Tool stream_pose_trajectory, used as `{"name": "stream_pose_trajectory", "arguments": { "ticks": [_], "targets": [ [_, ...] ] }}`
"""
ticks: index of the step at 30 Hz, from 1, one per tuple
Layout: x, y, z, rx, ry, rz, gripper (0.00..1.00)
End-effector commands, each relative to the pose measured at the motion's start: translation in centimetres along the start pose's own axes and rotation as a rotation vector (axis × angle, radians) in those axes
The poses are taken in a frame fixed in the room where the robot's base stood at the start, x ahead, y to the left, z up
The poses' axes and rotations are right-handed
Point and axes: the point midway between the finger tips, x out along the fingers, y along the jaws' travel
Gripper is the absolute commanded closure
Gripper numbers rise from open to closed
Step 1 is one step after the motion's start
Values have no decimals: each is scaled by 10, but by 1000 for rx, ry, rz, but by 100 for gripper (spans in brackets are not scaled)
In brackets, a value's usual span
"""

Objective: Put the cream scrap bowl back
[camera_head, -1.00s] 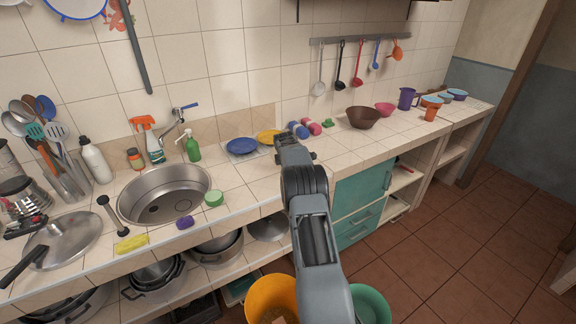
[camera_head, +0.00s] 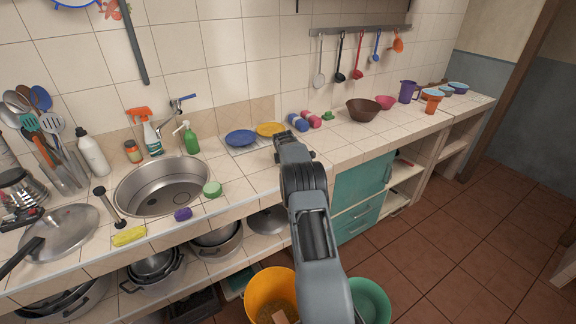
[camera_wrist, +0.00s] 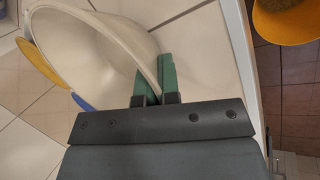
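The cream scrap bowl (camera_wrist: 105,48) fills the upper left of the wrist view, tilted in that picture with its curved rim toward my fingers. My gripper (camera_wrist: 156,82) has its green fingertips close together on either side of that rim, shut on it. In the head view my gripper (camera_head: 283,140) is over the counter just right of the plates. The bowl does not show there; my arm appears to hide it.
A brown bowl (camera_head: 362,110) stands farther right. Yellow (camera_head: 262,286) and green (camera_head: 372,299) buckets stand below.

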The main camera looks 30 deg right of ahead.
Motion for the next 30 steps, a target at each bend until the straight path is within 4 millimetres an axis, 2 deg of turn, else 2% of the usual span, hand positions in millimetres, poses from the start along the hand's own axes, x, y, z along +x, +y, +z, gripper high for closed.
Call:
{"name": "stream_pose_trajectory", "arguments": {
  "ticks": [16, 25, 30],
  "targets": [
    [10, -5, -1, 0, 0, 0, 100],
    [10, -4, -1, 0, 0, 0, 69],
    [10, -4, -1, 0, 0, 0, 67]
  ]
}}
